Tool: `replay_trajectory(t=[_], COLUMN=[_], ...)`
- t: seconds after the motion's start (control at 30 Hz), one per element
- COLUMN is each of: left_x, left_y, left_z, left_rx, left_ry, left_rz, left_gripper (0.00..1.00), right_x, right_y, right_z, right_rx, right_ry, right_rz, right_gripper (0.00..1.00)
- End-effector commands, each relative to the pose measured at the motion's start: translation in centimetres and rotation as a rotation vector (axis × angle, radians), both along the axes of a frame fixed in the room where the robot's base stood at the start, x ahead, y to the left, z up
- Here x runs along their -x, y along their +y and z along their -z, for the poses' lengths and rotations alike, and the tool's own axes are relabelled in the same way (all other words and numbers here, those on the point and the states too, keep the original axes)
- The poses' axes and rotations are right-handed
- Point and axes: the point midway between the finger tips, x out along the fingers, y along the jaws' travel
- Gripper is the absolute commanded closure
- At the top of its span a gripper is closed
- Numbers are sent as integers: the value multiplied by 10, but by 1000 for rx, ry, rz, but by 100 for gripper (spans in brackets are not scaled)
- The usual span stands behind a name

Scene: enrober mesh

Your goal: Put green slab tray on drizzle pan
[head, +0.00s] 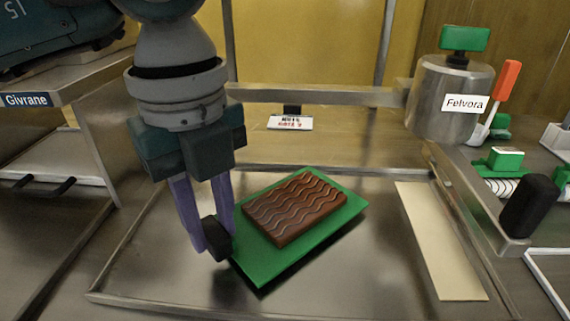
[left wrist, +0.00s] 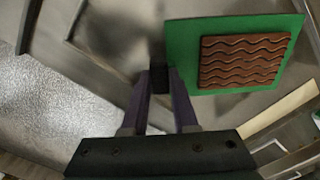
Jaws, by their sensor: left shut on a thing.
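The green slab tray (head: 262,262) carries a brown chocolate slab (head: 295,207) with wavy lines on top. In the head view it is over the drizzle pan (head: 160,268), a wide shallow metal pan with a raised rim. A dark shadow lies along the tray's front edge; I cannot tell whether the tray touches the pan. My left gripper (head: 213,240) is shut on the tray's black handle at its left end. The left wrist view also shows the green tray (left wrist: 182,60), the slab (left wrist: 243,55) and my left gripper (left wrist: 160,82) at the handle. My right gripper is not in view.
A cream strip (head: 440,240) lies along the pan's right side. A metal pot (head: 440,105) labelled Felvora stands at the back right, near an orange-handled spatula (head: 505,82) and a black knob (head: 530,207). A metal bar (head: 320,94) crosses behind the pan. A shelf (head: 60,90) labelled Givrane is at left.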

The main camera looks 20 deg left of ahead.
Motion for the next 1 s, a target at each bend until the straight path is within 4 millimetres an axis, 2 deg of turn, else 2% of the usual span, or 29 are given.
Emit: replay_trajectory(t=[0.1, 0.47, 0.5, 0.7, 0.73, 1.0], left_x=[0, 0, 0, 0, 0, 0], left_y=[0, 0, 0, 0, 0, 0], left_z=[9, 13, 12, 12, 12, 9], left_rx=[0, 0, 0, 0, 0, 0], left_ry=[-1, -1, 0, 0, 0, 0], left_rz=[0, 0, 0, 1, 0, 0], left_gripper=[100, 100, 69, 46, 43, 43], right_x=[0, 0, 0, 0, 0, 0], right_y=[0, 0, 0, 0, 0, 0], right_z=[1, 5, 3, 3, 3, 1], right_rx=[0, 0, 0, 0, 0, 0], right_ry=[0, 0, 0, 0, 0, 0], right_rz=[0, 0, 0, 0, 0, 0], right_gripper=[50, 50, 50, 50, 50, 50])
